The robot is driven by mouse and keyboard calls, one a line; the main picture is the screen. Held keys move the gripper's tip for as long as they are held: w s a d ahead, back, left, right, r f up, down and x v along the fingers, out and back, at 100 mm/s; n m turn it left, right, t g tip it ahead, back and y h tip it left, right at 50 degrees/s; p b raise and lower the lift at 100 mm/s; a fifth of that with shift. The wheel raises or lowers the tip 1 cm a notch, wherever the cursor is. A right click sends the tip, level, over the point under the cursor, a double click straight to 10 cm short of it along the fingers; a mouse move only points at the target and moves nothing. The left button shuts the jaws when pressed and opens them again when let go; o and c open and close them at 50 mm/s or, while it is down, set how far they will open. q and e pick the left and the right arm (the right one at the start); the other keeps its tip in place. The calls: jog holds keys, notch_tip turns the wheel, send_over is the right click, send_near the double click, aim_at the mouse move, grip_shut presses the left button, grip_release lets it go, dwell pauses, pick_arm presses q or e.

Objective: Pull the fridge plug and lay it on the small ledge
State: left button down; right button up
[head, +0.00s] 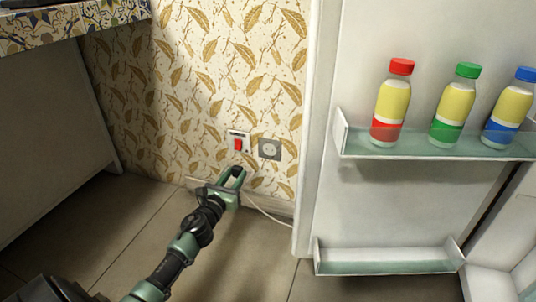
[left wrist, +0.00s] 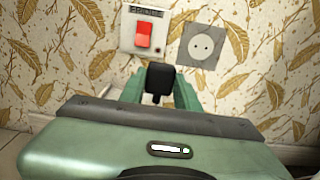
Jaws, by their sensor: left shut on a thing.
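My left gripper (head: 233,178) is shut on a black plug (left wrist: 159,79), held between its fingers in front of the papered wall. The plug is apart from the grey wall socket (head: 269,149), whose face is bare; the socket also shows in the left wrist view (left wrist: 203,46). The gripper is below and to the left of the socket. A pale cable (head: 265,212) runs from near the gripper toward the open fridge (head: 408,195). A low pale strip along the wall's foot (head: 280,205) is partly hidden by the gripper; I cannot tell if it is the small ledge.
A red switch (head: 238,144) on a white plate is left of the socket. The fridge door shelf (head: 430,150) holds red, green and blue capped bottles. A tile-topped counter (head: 70,22) stands at left. The tiled floor (head: 120,222) is clear between them.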

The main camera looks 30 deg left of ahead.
aim_at(233, 180)
pick_arm(q)
jog(key=shift+s+a+f+b, duration=0.15)
jog(key=shift+a+f+b, duration=0.25)
jog(key=shift+a, duration=0.25)
jog(key=shift+s+a+f+b, duration=0.25)
jog(key=shift+a+b, duration=0.2)
jog(key=shift+a, duration=0.25)
jog(key=shift+s+a+f+b, duration=0.1)
jog(key=shift+a+f+b, duration=0.3)
jog(key=shift+a, duration=0.25)
jog(key=shift+r, duration=0.1)
jog(key=shift+w, duration=0.1)
jog(key=shift+f+b+x, duration=0.2)
jog(key=shift+b+x, duration=0.3)
jog(key=shift+x, duration=0.5)
jog(key=shift+f+b+x, duration=0.15)
jog(key=shift+b+x, duration=0.3)
jog(key=shift+x, duration=0.5)
jog(key=shift+f+b+x, duration=0.2)
jog(key=shift+b+x, duration=0.3)
jog(key=shift+x, duration=0.5)
jog(key=shift+f, duration=0.1)
jog(key=shift+f+b, duration=0.85)
jog(key=shift+b, duration=0.1)
